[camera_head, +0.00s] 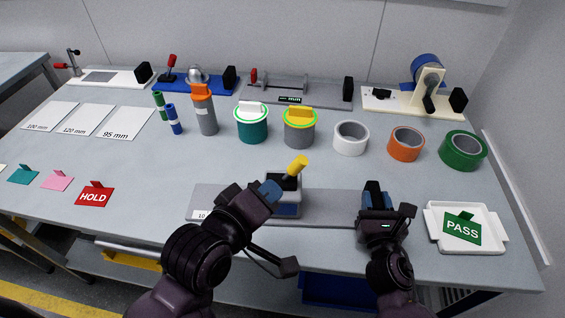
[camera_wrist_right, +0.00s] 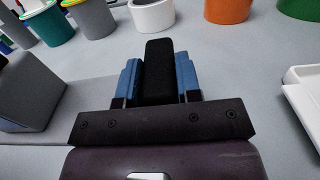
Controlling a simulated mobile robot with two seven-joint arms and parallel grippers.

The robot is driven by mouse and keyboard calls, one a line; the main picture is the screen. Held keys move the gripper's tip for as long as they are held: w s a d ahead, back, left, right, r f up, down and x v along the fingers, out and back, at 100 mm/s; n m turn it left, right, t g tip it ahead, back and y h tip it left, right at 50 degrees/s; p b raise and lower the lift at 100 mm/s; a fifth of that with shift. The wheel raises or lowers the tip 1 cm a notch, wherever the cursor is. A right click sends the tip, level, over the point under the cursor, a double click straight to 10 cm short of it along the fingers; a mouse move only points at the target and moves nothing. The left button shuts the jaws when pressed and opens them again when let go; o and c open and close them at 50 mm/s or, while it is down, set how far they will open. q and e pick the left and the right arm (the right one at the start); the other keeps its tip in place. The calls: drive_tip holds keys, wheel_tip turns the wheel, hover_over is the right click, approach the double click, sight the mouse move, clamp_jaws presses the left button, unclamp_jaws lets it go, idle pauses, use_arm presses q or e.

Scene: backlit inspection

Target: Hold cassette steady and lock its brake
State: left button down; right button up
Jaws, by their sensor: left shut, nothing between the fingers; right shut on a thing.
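A yellow-tipped lever (camera_head: 297,166) rises tilted from the black top of this box. Which part is the cassette is not clear. My left gripper (camera_head: 271,189) is shut and empty, just left of the lever; I cannot tell if it touches. My right gripper (camera_head: 375,190) is shut on a black block (camera_wrist_right: 158,70), upright between its blue fingers in the right wrist view. The base's right end is hidden behind this gripper.
A white tray (camera_head: 433,240) with a green PASS card (camera_head: 462,229) stands at right. A red HOLD card (camera_head: 94,195) lies at left. Tape rolls (camera_head: 405,143), tubs (camera_head: 252,124) and a grey bottle (camera_head: 204,112) stand behind. Several fixtures line the back. The table's middle is clear.

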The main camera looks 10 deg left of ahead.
drive_tip(key=shift+s+f, duration=0.1)
drive_tip(key=shift+f, duration=0.25)
drive_tip(key=o, duration=0.8)
drive_tip(key=shift+c, duration=0.2)
drive_tip(key=o, duration=0.3)
drive_tip(key=shift+r, duration=0.25)
drive_tip(key=shift+o, duration=0.2)
